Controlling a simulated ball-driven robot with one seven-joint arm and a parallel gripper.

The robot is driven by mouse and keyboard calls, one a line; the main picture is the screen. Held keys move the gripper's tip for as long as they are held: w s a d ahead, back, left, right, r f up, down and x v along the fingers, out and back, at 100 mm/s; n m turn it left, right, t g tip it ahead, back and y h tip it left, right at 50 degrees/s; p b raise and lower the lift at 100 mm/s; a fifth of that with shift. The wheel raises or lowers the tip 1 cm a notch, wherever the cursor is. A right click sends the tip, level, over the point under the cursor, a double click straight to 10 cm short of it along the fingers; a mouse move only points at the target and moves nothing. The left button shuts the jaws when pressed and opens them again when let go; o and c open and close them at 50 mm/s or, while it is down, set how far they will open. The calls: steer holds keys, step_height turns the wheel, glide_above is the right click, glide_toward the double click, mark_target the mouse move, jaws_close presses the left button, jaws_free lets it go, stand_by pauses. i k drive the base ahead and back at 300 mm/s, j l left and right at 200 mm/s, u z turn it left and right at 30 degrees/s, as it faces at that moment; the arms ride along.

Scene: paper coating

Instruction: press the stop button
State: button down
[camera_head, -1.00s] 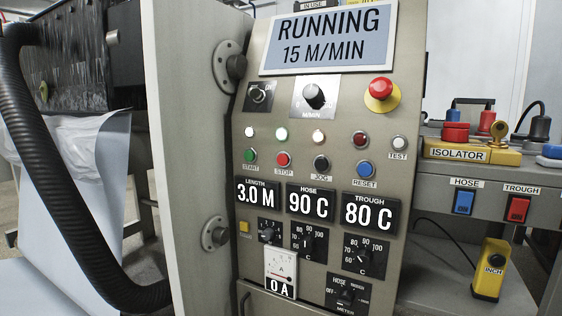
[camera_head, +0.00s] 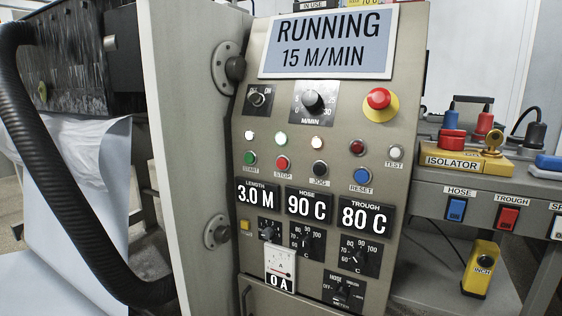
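The stop button (camera_head: 282,163) is a red round push button on the beige control panel (camera_head: 259,215), with a "STOP" label just below it. The green start button (camera_head: 250,158) is to its left, and the black jog button (camera_head: 319,169) is to its right. The display (camera_head: 327,42) at the top of the panel reads "RUNNING 15 M/MIN". My gripper is not in view.
A larger red mushroom button (camera_head: 379,98) on a yellow base sits at the panel's upper right. The blue reset button (camera_head: 361,176) is lower right. An open grey door (camera_head: 190,140) and a black hose (camera_head: 50,170) stand left. A yellow isolator box (camera_head: 455,158) sits on the right bench.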

mark_target(282, 163)
steer(key=i+l, duration=0.35)
steer(key=i, duration=0.15)
steer(key=i+l+u, duration=0.1)
steer(key=i+l, duration=0.25)
steer(key=i, duration=0.15)
steer(key=u, duration=1.75)
